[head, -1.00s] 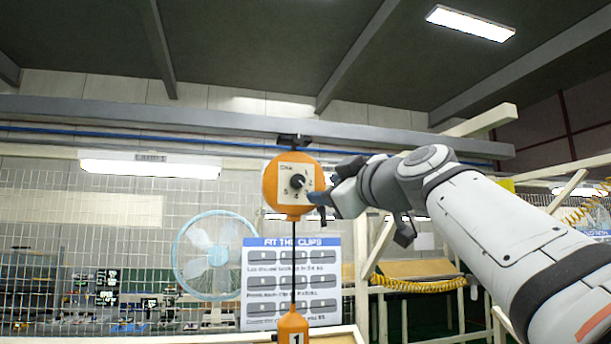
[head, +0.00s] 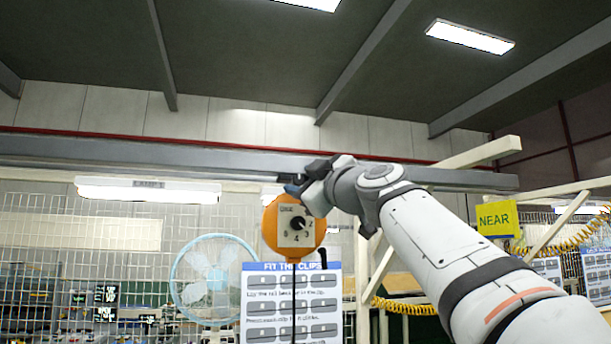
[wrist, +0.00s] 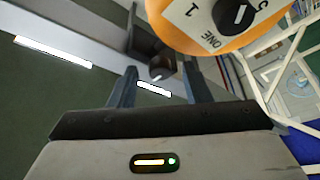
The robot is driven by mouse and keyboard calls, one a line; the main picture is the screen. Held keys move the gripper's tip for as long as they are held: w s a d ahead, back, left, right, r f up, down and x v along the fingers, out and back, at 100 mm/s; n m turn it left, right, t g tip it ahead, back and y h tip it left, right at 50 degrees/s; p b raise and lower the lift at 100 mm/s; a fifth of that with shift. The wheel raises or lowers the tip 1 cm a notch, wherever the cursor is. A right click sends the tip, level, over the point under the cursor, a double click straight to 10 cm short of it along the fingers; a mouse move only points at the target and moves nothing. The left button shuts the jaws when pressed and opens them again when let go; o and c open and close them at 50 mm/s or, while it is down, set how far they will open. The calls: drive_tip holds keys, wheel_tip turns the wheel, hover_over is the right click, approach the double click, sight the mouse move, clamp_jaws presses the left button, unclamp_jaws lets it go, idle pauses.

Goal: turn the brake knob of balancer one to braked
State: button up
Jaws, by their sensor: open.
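Balancer one is a round orange housing (head: 268,228) hanging under the rail, with a white plate marked ONE and a ring of numbers. A black knob (head: 298,223) with a white pointer line sits on the plate; it also shows at the top right of the wrist view (wrist: 234,15). My gripper (head: 291,187) is at the housing's upper edge, above the plate. In the wrist view my open, empty fingers (wrist: 162,88) point toward a dark bracket (wrist: 148,45) with a short round black end (wrist: 160,73). I cannot tell if that end is the brake knob.
A grey rail (head: 120,152) runs across behind. A sign board, FIT THE CLIPS (head: 253,305), and a blue fan (head: 213,278) stand below. A yellow NEAR sign (head: 497,218) and pale frame beams are at right. The space left of the balancer is open.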

drive_tip(key=shift+d, duration=0.1)
clamp_jaws()
idle(0.3)
